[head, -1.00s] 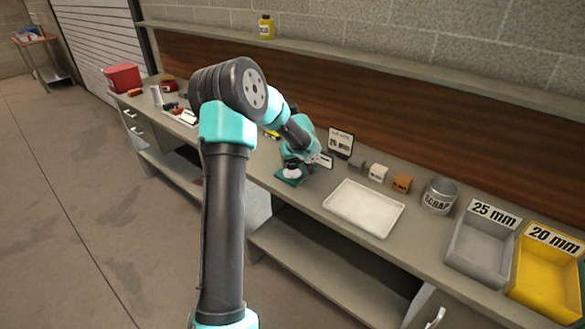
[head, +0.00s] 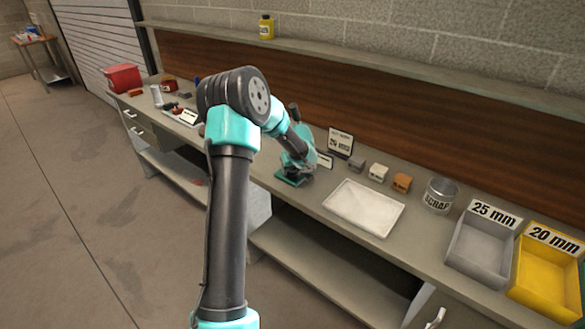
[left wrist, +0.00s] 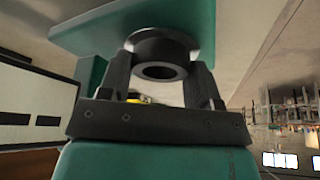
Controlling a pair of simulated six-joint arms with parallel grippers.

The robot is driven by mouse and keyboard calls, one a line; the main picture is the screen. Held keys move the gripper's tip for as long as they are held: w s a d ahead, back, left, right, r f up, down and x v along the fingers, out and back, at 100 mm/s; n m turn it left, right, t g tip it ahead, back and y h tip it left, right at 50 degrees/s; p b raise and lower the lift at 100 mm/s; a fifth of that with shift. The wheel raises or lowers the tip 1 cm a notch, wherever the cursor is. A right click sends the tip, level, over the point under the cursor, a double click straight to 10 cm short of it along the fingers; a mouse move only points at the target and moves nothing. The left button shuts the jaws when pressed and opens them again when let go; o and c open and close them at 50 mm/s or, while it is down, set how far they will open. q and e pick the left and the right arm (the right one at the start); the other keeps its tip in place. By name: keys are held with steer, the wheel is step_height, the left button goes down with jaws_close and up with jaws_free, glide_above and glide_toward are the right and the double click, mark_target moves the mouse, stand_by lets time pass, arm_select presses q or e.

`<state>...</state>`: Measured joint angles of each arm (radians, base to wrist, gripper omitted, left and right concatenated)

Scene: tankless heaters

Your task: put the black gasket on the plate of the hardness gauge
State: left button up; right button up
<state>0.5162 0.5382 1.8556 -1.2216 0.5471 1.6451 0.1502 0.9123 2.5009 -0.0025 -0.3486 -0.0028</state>
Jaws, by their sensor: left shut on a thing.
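My left gripper (head: 297,167) is over the teal base of the hardness gauge (head: 289,181) in the head view, and its body covers the gauge's plate. In the left wrist view my left gripper (left wrist: 162,72) is shut on the black gasket (left wrist: 163,48), a thick dark ring with its hole showing between the fingers. The gauge's teal base (left wrist: 130,27) is close beyond the gasket. I cannot tell whether the gasket touches the plate. My right gripper is not in view.
A white tray (head: 343,212) lies to the right of the gauge. Small grey, white and brown blocks (head: 376,172), a SCRAP can (head: 439,196), a grey 25 mm bin (head: 452,268) and a yellow 20 mm bin (head: 520,288) stand farther right.

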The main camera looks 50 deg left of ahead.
arm_select(q)
steer(key=o, duration=0.9)
steer(key=v, duration=1.2)
steer(key=shift+d+r, duration=0.1)
steer(key=shift+r, duration=0.05)
